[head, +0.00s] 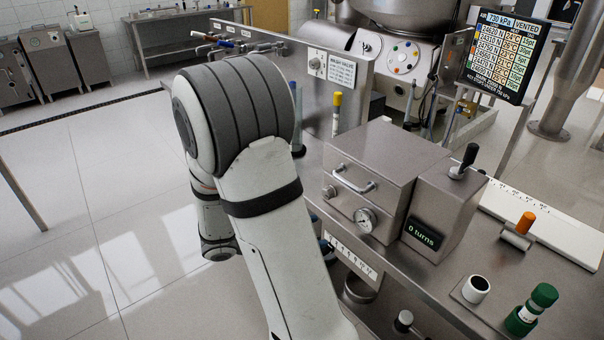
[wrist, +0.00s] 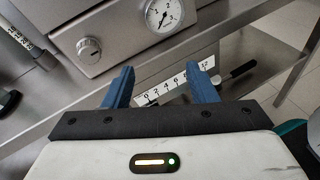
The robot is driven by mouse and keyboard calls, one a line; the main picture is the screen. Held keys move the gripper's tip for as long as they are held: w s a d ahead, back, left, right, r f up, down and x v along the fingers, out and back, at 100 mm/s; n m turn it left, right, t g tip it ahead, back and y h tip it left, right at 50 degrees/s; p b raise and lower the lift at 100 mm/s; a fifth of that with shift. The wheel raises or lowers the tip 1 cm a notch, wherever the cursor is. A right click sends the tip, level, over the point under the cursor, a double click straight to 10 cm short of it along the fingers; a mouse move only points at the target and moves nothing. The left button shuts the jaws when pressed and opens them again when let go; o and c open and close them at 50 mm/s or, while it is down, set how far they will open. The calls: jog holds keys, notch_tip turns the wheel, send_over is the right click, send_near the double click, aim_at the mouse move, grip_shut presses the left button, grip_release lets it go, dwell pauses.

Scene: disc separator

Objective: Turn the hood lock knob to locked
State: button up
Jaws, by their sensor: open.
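The hood lock knob appears to be the small round metal knob (head: 329,191) on the front left of the steel box with a bar handle (head: 355,182). In the wrist view the knob (wrist: 90,49) is at the upper left, with a pale mark on its face; I cannot read whether it is locked. My gripper (wrist: 160,82) shows two blue fingers spread apart, with nothing held between them. The knob is beyond and to the left of the left fingertip, apart from it.
A dial gauge (head: 365,219) sits right of the knob, and also shows in the wrist view (wrist: 163,14). A numbered scale strip (wrist: 178,84) lies behind the fingers. A crank box (head: 441,214) reads "0 turns". Floor at left is clear.

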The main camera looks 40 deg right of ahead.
aim_at(325, 194)
jog(key=w+d+r+n+t+h+p, duration=0.1)
jog(key=w+n+t+h+p, duration=0.2)
jog(key=w+n+t, duration=0.3)
jog(key=shift+g, duration=0.6)
jog(key=d, duration=0.2)
jog(key=w+d, duration=0.1)
jog(key=d, duration=0.4)
jog(key=shift+w+d, duration=0.15)
jog(key=shift+d, duration=0.15)
jog(key=shift+c, duration=0.2)
jog(key=c, duration=0.9)
